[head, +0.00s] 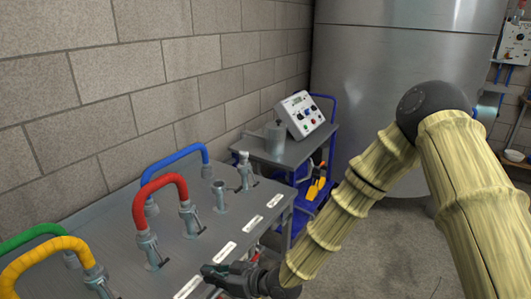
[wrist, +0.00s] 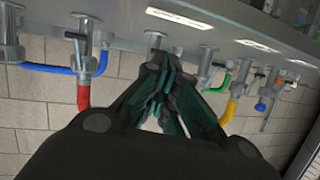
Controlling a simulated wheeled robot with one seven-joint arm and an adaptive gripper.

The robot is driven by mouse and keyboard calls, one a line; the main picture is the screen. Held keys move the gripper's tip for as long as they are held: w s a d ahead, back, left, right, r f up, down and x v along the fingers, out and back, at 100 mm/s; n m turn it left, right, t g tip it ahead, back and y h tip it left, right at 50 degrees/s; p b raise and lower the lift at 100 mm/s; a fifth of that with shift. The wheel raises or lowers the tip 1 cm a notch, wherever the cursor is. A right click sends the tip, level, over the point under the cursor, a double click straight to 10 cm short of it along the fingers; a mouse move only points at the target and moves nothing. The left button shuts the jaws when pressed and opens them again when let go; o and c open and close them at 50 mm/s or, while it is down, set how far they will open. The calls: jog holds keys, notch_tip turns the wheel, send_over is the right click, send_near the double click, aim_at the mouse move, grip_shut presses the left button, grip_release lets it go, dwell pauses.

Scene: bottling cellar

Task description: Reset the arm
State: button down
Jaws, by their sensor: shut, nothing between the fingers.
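My arm, with pale yellow ribbed links, reaches in from the right in the head view and bends down to the front. My gripper (head: 208,272) is at the near right edge of the grey metal bench (head: 185,247), low in the picture. It is shut and empty. In the wrist view my gripper (wrist: 158,62) shows with its dark fingers together. That view is turned over, with the bench top (wrist: 225,38) along the upper edge. I cannot tell whether the fingers touch the bench.
On the bench stand a red hose (head: 160,183), a blue hose (head: 178,155), a yellow hose (head: 48,246) and a green hose (head: 35,233) on metal fittings. Behind are a cart (head: 285,150) with a control box (head: 300,115) and a large steel tank (head: 400,60). Floor (head: 375,250) is clear at right.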

jog(key=s+d+f+m+h, duration=0.2)
jog(key=s+d+f+m, duration=0.15)
jog(key=d+f, duration=0.35)
jog(key=s+d+f+m+g+h, duration=0.1)
jog(key=s+d+f+m+h, duration=0.15)
jog(key=s+d+f, duration=0.35)
jog(key=s+d+f+m+h, duration=0.2)
jog(key=s+d+f+h, duration=0.1)
jog(key=d+f, duration=0.55)
jog(key=s+d+f+m+g+h, duration=0.3)
jog(key=s+d+f+m+h, duration=0.1)
jog(key=s+d, duration=1.2)
jog(key=d+m+h, duration=0.1)
jog(key=d+h, duration=0.1)
jog(key=d, duration=0.2)
jog(key=shift+s+d+f+m, duration=0.15)
jog(key=shift+s+m, duration=0.25)
